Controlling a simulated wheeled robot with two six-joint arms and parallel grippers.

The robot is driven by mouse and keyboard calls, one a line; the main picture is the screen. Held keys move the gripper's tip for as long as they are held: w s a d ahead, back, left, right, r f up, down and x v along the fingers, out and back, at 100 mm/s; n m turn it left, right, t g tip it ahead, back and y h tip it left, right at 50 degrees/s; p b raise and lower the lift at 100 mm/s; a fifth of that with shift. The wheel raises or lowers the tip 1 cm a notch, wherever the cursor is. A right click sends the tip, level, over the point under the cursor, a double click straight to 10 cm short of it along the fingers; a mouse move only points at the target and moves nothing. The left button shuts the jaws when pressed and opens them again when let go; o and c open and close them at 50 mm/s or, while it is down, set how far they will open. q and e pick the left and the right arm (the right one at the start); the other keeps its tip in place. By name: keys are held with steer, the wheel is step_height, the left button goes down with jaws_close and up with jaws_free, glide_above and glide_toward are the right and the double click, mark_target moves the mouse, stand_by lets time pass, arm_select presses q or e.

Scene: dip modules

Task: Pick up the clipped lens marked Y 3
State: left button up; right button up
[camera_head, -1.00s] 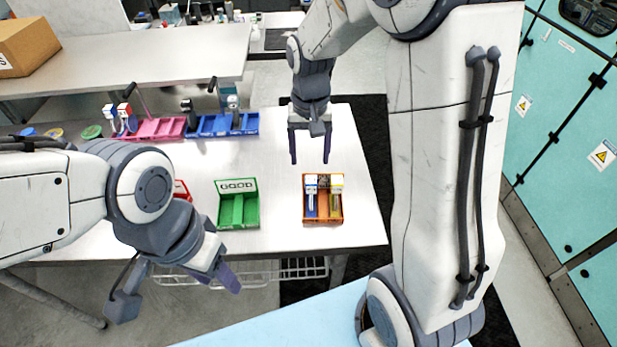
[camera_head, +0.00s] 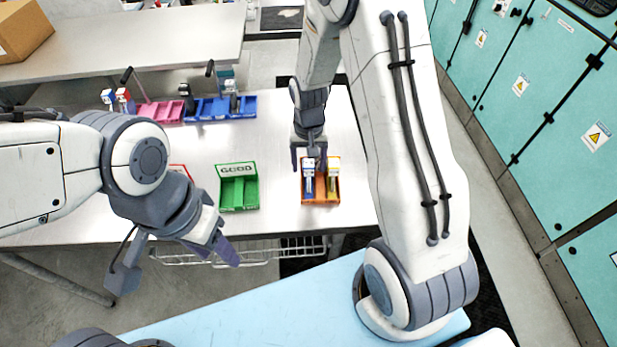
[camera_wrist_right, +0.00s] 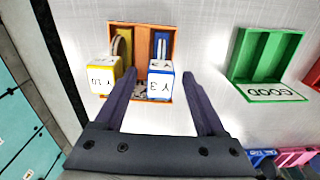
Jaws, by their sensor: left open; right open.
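The lens marked Y 3 (camera_wrist_right: 160,82) has a white and blue block top and stands in the blue-lined side of an orange tray (camera_wrist_right: 139,25). In the head view its blue and white body (camera_head: 309,190) shows just below my right gripper (camera_head: 309,166). A yellow-and-white lens marked Y 10 (camera_wrist_right: 104,78) stands beside it in the same tray. My right gripper (camera_wrist_right: 160,85) is open, with one finger to each side of the Y 3 block in the wrist picture; contact cannot be told. My left gripper (camera_head: 178,262) is open and empty, in front of the table.
A green tray marked GOOD (camera_head: 238,190) stands left of the orange tray, with a partly hidden red tray (camera_head: 180,172) beyond it. Pink (camera_head: 163,112) and blue (camera_head: 220,109) trays stand at the back. The table between the trays is clear.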

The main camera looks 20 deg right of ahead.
jaws_close()
stand_by(0.3)
